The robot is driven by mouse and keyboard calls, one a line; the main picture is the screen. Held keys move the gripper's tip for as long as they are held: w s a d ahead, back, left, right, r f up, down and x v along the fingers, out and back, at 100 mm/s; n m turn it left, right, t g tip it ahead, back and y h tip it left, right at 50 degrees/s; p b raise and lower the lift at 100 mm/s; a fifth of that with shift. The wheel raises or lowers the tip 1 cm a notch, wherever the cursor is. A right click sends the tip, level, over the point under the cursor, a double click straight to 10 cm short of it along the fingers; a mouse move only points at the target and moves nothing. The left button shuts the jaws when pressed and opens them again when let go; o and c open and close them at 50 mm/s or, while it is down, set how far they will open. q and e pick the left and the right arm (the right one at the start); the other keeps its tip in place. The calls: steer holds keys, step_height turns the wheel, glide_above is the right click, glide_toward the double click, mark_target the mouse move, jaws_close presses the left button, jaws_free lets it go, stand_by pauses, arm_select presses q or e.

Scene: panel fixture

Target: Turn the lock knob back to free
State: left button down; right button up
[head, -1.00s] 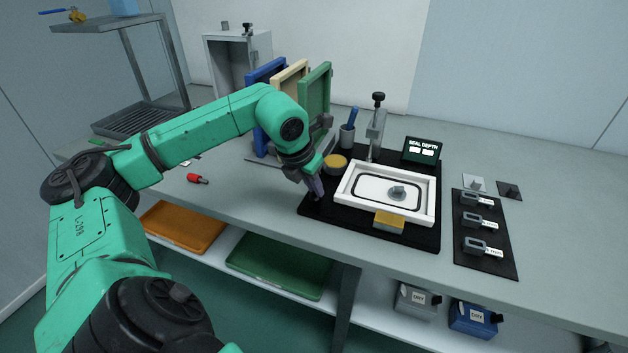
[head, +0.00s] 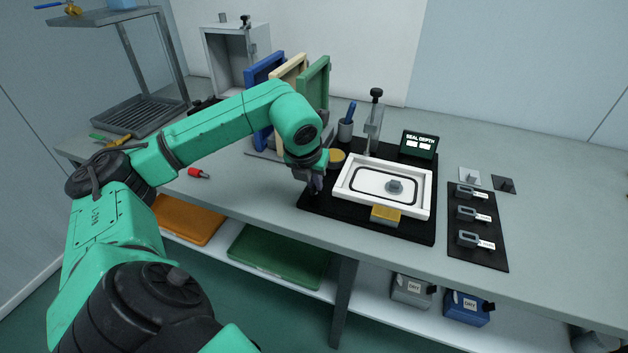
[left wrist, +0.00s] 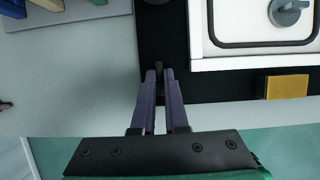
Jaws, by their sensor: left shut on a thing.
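My left gripper (head: 316,187) reaches down at the front left part of the black fixture base (head: 375,226). In the left wrist view its two purple fingers (left wrist: 160,75) point at a small dark knob (left wrist: 159,65), and they are shut on it. The fingers hide most of the knob, so its turn angle cannot be told. To the right, a white frame (head: 350,203) holds a white panel with a black seal line and a grey round fitting (head: 394,186). A yellow block (head: 386,215) sits at the frame's front edge. My right gripper is not in view.
A post clamp (head: 374,125), a pen cup (head: 345,130) and a seal depth display (head: 419,145) stand behind the frame. Upright coloured panels (head: 314,85) stand close behind my left wrist. A black mat (head: 484,256) with several grey tools lies right.

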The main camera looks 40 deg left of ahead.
arm_select(q)
steer(key=c, duration=0.9)
jaws_free()
steer(key=shift+c, duration=0.2)
steer(key=p+v, duration=0.2)
steer(key=v, duration=1.2)
steer(key=shift+r, duration=0.35)
